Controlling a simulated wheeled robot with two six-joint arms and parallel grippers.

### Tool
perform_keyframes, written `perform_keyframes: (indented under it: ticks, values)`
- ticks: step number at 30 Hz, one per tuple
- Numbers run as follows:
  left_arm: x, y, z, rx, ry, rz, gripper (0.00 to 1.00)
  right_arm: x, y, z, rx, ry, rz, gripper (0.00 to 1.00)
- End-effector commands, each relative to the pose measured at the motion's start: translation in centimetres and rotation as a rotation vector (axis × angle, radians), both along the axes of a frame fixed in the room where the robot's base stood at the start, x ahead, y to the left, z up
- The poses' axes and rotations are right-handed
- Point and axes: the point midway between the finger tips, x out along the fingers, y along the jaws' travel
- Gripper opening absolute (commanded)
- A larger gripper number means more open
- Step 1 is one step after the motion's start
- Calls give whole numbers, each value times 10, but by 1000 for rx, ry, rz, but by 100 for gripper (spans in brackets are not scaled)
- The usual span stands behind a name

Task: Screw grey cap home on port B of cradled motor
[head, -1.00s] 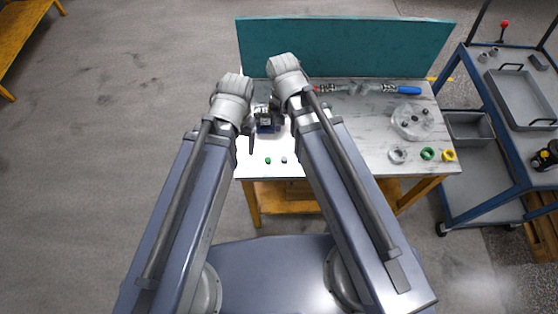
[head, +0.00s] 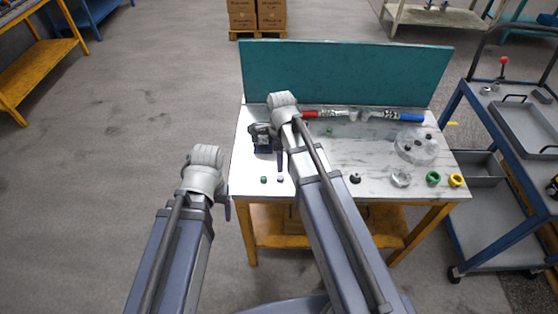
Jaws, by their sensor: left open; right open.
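The dark motor (head: 262,138) sits at the left of the workbench, and its cradle and ports are too small to make out. A small green cap (head: 264,180) and a small pale grey cap (head: 280,179) lie on the bench in front of it. My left gripper (head: 227,208) is open and empty, off the bench's front left corner and apart from the motor. My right gripper (head: 279,158) is open, just right of the motor. The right arm's wrist partly hides it, and I cannot tell whether it touches the motor.
A teal panel (head: 345,72) stands along the back of the bench (head: 330,152). Red and blue-handled tools lie before it. A clear round dish (head: 417,148) and a silver, a green (head: 433,178) and a yellow ring (head: 456,180) lie at right. A blue cart (head: 500,210) stands beside.

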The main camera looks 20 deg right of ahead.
Motion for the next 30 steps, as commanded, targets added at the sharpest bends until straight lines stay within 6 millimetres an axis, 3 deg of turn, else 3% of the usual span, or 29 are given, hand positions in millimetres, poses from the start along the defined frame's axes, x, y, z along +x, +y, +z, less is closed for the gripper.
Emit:
perform_keyframes:
  ticks: [24,30]
  values:
    - [0,0,-81,0,0,0,78,0,0,-81,0,0,3,57]
    - [0,0,-89,0,0,0,78,0,0,-89,0,0,3,57]
